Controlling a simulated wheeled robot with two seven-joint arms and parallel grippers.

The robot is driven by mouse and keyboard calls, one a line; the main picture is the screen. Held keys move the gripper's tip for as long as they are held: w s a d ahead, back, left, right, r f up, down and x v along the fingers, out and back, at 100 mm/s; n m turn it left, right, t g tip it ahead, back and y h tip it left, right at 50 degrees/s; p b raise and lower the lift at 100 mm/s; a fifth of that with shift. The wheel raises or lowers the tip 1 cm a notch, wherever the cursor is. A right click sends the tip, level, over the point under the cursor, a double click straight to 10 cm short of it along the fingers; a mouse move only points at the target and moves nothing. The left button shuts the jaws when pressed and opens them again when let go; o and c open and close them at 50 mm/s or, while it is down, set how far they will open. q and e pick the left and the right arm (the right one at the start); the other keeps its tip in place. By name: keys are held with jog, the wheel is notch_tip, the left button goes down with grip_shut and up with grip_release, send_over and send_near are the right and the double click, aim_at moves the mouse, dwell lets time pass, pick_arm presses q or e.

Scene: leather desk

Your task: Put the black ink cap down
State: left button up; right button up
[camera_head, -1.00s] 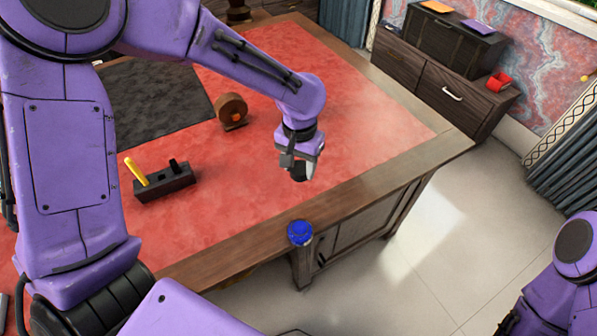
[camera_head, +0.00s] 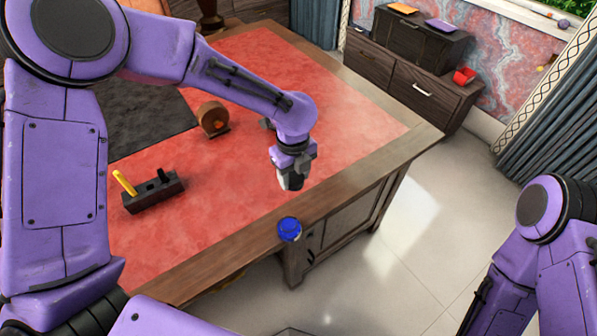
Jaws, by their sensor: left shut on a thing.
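My left gripper (camera_head: 290,180) hangs above the desk's red leather top (camera_head: 250,165), close to its front wooden border. It is shut on the black ink cap (camera_head: 292,184), which is small and dark and mostly hidden by the fingers. Whether the cap touches the desk is hard to tell. A small round container with a blue top (camera_head: 289,229) stands on the wooden edge, just below the gripper in the picture and apart from it. My right arm shows at the right edge, but its gripper is out of view.
A dark pen holder (camera_head: 154,194) with a yellow pen stands left on the leather. A round brown wooden object (camera_head: 213,119) stands behind it. A dark grey mat (camera_head: 150,110) lies at the left. The leather right of my gripper is clear.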

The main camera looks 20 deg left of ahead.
pick_arm(q)
jog(key=w+f, duration=0.2)
jog(key=w, duration=0.1)
jog(key=w+a+f+p, duration=0.1)
jog(key=w+f, duration=0.2)
jog(key=w+a+f+p, duration=0.1)
jog(key=w+f, duration=0.2)
jog(key=w, duration=0.1)
jog(key=shift+a, duration=0.15)
notch_tip(320, 180, down, 4)
jog(key=shift+w+a+r+p, duration=0.15)
jog(key=shift+r+p, duration=0.1)
jog(key=shift+p, duration=0.35)
jog(key=shift+f, duration=0.1)
jog(key=shift+f+b, duration=0.15)
jog(key=shift+b, duration=0.15)
jog(key=o, duration=1)
jog(key=shift+r, duration=0.2)
notch_tip(320, 180, up, 12)
jog(key=b, duration=0.1)
jog(key=shift+b, duration=0.4)
